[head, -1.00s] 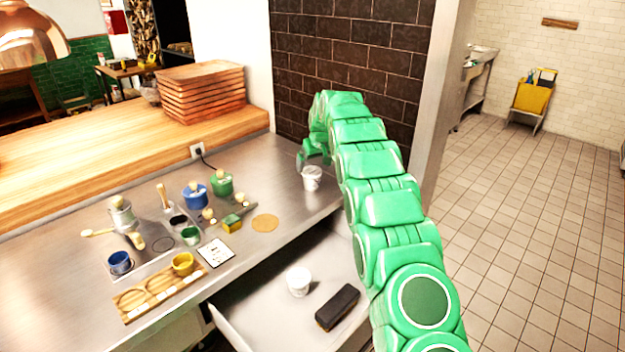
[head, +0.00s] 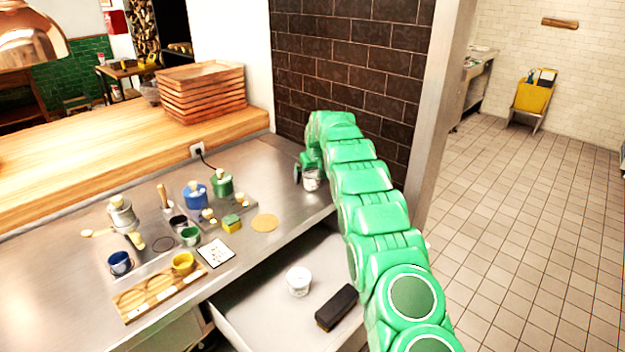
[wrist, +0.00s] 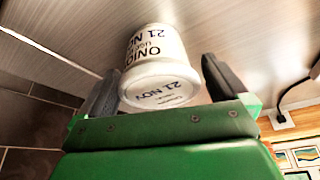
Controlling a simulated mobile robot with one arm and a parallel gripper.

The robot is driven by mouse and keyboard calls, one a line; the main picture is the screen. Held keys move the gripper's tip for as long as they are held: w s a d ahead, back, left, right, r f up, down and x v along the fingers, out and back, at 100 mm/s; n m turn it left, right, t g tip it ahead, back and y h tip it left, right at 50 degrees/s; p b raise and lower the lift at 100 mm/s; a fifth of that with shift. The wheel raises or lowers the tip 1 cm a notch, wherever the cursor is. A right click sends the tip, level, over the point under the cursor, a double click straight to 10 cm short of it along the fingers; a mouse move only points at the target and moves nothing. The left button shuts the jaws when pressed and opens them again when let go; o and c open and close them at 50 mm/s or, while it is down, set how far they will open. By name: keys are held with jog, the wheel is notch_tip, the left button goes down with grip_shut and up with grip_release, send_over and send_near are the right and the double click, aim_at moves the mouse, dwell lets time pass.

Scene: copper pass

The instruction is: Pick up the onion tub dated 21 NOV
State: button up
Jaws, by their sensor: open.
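The onion tub is white, with "ONION" and "21 NOV" in dark print on its side and lid in the wrist view (wrist: 155,60). In the head view the tub (head: 311,181) stands at the right end of the steel counter, near the dark tiled wall. My gripper (wrist: 160,88) is open, with one dark finger on each side of the tub in the wrist view. I cannot tell whether either finger touches it. In the head view my gripper (head: 304,172) is at the tub and partly covers it. Another white tub (head: 298,281) sits in the open drawer, its label unreadable.
The open drawer (head: 255,310) juts out below the counter and also holds a dark oblong block (head: 337,307). Several small pots, a white card (head: 215,253) and a wooden rack (head: 150,298) stand left on the counter. A round tan disc (head: 264,222) lies nearer the tub.

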jog(key=shift+w+a+f, duration=0.1)
jog(key=shift+w+f, duration=0.1)
jog(key=shift+f, duration=0.35)
jog(key=shift+c, duration=0.5)
jog(key=c, duration=1)
jog(key=shift+r, duration=0.15)
jog(key=shift+r, duration=1.5)
jog(key=shift+s+r, duration=0.15)
jog(key=shift+s+r, duration=0.15)
